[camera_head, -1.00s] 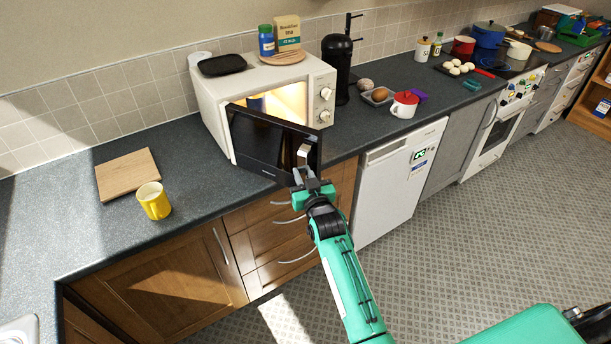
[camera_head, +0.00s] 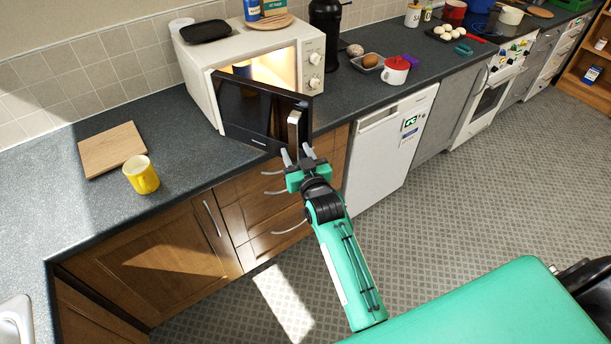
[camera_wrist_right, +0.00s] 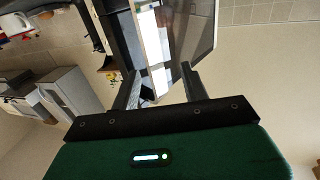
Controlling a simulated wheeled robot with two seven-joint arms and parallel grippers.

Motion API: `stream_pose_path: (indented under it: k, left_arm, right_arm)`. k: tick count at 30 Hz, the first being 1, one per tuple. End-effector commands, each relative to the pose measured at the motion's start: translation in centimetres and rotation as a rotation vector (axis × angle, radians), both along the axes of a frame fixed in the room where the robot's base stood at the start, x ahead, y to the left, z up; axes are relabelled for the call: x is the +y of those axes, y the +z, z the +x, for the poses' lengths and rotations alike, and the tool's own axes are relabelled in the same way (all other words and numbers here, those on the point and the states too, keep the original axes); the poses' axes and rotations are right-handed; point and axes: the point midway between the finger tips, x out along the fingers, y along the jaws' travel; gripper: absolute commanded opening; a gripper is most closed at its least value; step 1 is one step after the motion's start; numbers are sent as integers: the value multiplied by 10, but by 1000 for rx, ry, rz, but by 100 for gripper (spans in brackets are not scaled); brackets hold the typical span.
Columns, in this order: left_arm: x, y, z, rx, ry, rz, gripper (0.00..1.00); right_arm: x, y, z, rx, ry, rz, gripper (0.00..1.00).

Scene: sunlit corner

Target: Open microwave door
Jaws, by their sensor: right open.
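The white microwave (camera_head: 203,92) stands on the counter with its inside lit. Its dark glass door (camera_head: 245,112) is partly open and swung out toward me. The upright silver handle (camera_head: 294,130) is at the door's free edge. My right gripper (camera_head: 297,154) is open and empty, just below and in front of the handle, its fingers pointing up at the door. In the right wrist view the two fingers (camera_wrist_right: 160,88) are spread apart, with the door (camera_wrist_right: 196,28) beyond them. Whether a finger touches the door is unclear. My left gripper is out of view.
A yellow mug (camera_head: 141,175) and a wooden board (camera_head: 112,149) sit on the counter left of the microwave. Drawers (camera_head: 270,215) lie below the door. The floor in front is clear.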

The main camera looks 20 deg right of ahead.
Motion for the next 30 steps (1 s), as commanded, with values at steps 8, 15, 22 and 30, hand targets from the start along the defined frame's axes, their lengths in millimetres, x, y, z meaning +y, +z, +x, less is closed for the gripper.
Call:
stream_pose_path:
  k: [8, 15, 22, 30]
  left_arm:
    - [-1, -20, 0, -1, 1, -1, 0]
    - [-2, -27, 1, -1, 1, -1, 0]
    - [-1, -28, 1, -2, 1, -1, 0]
    - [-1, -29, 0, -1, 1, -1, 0]
  right_arm:
    - [2, -3, -55, 1, 2, 1, 45]
    - [4, -1, -81, -1, 3, 1, 45]
    - [4, 0, -86, 0, 4, 0, 45]
    - [3, -1, -86, -2, 11, 24, 22]
